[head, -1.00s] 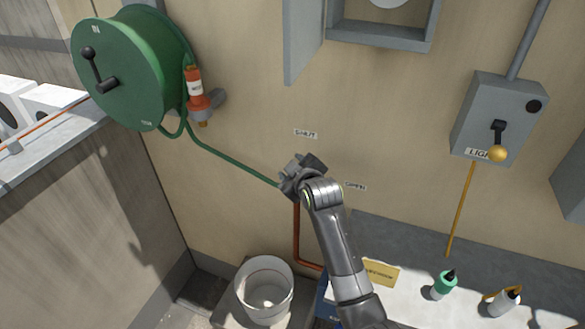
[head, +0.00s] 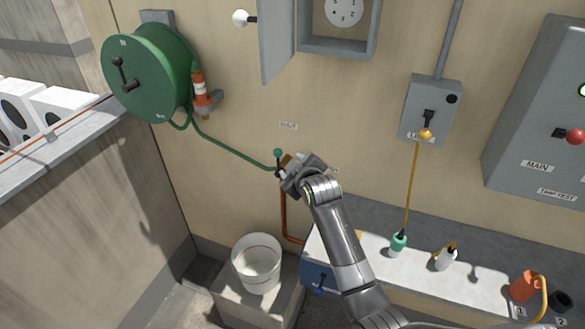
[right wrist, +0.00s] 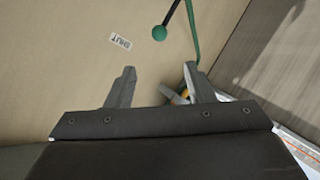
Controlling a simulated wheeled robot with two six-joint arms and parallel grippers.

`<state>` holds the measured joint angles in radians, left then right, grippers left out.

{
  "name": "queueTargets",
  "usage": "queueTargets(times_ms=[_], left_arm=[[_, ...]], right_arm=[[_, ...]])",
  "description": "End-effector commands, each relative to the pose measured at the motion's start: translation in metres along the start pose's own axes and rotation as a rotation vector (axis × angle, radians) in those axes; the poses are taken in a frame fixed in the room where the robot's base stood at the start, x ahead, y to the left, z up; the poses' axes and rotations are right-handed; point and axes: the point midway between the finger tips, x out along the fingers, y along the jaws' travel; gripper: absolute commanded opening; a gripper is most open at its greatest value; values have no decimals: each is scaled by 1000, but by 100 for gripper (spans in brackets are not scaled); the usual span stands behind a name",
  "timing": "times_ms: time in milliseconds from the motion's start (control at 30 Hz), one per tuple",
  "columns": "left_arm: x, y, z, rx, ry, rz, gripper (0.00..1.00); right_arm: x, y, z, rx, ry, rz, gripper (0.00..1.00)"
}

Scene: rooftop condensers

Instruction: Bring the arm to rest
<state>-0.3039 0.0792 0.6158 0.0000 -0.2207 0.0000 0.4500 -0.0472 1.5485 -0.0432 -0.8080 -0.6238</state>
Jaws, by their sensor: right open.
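My right arm reaches up from the lower right in the head view. Its gripper (head: 287,172) is in front of the wall, beside a small lever with a green ball knob (head: 279,153). In the right wrist view the gripper (right wrist: 158,82) has its two fingers apart with nothing held between them. The green knob (right wrist: 159,33) shows beyond the fingertips, apart from them, near a label reading SHUT (right wrist: 121,42). The lever's lower part and the valve are partly hidden by the gripper. My left gripper is not in view.
A green hose reel (head: 145,75) hangs at left, its hose running down to the valve. A white bucket (head: 257,265) stands below. A white-topped bench (head: 375,262) with bottles lies at lower right. A switch box (head: 432,105) and open cabinet (head: 340,45) are on the wall.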

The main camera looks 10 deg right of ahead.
Motion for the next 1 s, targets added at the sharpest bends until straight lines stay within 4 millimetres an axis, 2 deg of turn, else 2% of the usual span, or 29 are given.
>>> queueTargets(times_ms=[567, 667, 767, 867, 1000], left_arm=[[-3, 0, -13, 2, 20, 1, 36], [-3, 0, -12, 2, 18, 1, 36], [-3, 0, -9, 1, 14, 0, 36], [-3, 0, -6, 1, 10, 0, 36], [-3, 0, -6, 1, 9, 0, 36]], right_arm=[[0, 3, -2, 0, -1, 1, 48], [-2, 2, 3, 6, -10, -2, 48], [-13, -3, 27, 39, -50, -12, 48], [-38, -13, 70, 103, -129, -30, 48], [-92, -30, 140, 221, -274, -56, 48]])
